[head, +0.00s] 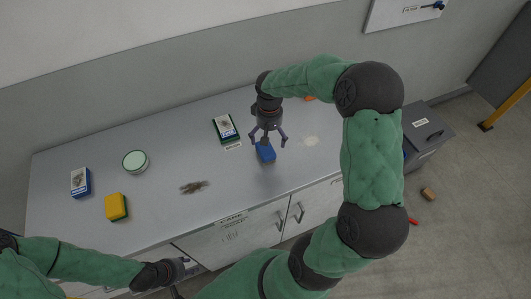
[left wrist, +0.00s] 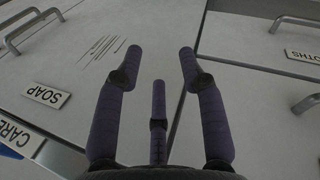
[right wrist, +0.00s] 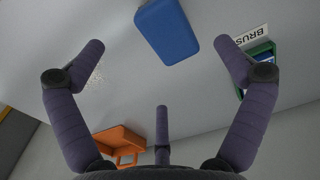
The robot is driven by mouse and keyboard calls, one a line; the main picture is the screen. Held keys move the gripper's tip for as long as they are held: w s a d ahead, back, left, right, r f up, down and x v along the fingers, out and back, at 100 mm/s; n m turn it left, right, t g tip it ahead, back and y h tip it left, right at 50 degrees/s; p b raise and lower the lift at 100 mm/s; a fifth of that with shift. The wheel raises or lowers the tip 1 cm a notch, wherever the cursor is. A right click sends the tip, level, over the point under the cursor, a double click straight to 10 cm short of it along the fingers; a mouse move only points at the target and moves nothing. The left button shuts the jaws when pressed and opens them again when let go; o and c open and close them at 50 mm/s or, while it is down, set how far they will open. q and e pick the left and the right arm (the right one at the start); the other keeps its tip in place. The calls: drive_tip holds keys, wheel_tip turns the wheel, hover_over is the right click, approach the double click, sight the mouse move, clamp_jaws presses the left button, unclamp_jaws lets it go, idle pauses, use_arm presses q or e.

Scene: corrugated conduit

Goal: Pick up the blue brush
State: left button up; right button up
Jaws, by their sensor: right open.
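In the right wrist view the right gripper (right wrist: 160,45) holds nothing. My left gripper (head: 185,268) is low in front of the cabinet. In the left wrist view the left gripper (left wrist: 160,60) is open and empty.
An orange item (right wrist: 120,141) lies behind the brush. Cabinet handles (head: 299,212) face my left gripper.

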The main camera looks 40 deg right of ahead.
sight(268, 147)
drive_tip(key=shift+w+f+b, duration=0.15)
drive_tip(key=shift+f+b, duration=0.45)
drive_tip(key=shift+f, duration=3.15)
drive_tip(key=c, duration=1.2)
